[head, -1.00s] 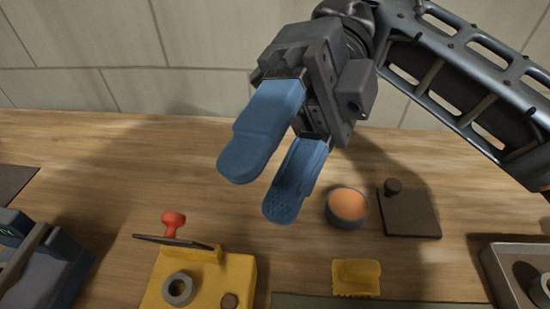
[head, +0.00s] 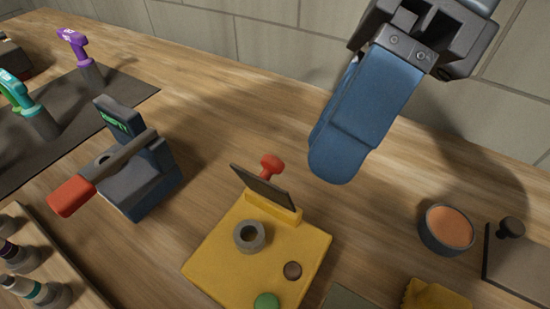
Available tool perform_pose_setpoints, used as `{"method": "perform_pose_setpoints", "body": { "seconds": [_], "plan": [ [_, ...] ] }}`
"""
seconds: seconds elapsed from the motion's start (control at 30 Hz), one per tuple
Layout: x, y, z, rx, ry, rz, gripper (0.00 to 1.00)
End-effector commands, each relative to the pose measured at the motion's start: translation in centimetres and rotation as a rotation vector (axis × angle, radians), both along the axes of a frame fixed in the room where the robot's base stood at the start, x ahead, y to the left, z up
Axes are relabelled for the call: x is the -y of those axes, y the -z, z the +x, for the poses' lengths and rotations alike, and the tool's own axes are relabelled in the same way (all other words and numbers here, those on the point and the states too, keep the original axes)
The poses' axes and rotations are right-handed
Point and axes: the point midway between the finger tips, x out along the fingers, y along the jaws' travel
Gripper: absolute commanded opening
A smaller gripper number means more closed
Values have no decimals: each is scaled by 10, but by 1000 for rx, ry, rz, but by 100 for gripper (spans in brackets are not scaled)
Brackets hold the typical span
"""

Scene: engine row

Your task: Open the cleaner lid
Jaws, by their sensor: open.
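A yellow block-shaped unit (head: 215,265) stands on the wooden bench, low in the middle of the head view. A dark flat lid (head: 262,188) stands raised and tilted at its back edge, by a raised yellow strip. A red knob (head: 270,166) sits on the lid's far side. I take this unit to be the cleaner, but no label shows. A grey ring (head: 249,237) sits on its top. My gripper (head: 330,165) is open and empty, above and to the right of the lid, apart from it. One blue finger hides the other.
A grey device (head: 140,178) with a red-ended lever (head: 75,194) stands left. A pot of orange material (head: 447,228) and a dark plate with a knob (head: 515,258) lie right. Tools stand on a dark mat (head: 110,88). A rack (head: 55,255) is lower left. A wall is behind.

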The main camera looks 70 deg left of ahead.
Motion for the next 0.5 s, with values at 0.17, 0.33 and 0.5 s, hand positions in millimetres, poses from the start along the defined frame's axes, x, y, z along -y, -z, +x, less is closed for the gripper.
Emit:
{"method": "perform_pose_setpoints", "body": {
  "seconds": [0.17,0.33,0.5],
  "plan": [
    [-21,8,-10,169,-400,305,51],
    [-41,5,-17,307,-814,519,51],
    [-56,-1,-22,392,-1120,627,51]
  ]
}}
